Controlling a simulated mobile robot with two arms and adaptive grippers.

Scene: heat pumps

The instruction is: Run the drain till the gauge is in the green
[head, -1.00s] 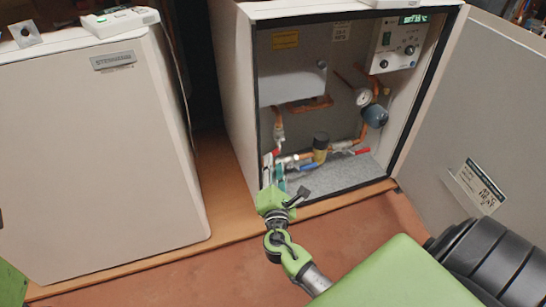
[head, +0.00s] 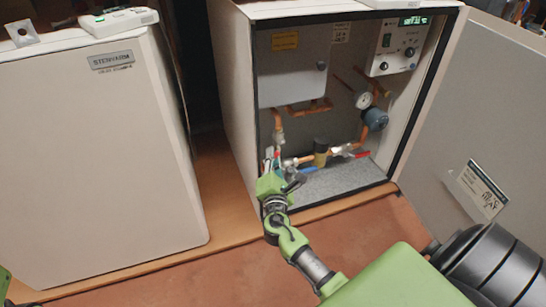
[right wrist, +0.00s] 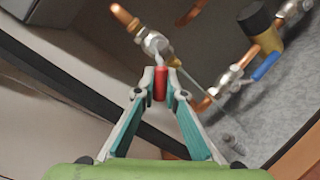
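The pressure gauge (head: 362,100) is a small white round dial inside the open cabinet; its needle and green band are too small to read. A red valve handle (right wrist: 161,83) hangs from a copper pipe fitting (right wrist: 126,18) in the right wrist view. My right gripper (head: 270,166) reaches into the cabinet's lower left. In the right wrist view its teal fingers (right wrist: 162,80) come together on both sides of the red handle and appear to hold it. My left gripper is not in view.
A blue-handled valve (right wrist: 264,67) and a black-capped brass part (head: 320,150) sit close to the right of my gripper. Another red handle (head: 362,155) is further right. The cabinet door (head: 470,130) stands open at right; a closed unit (head: 100,160) stands at left.

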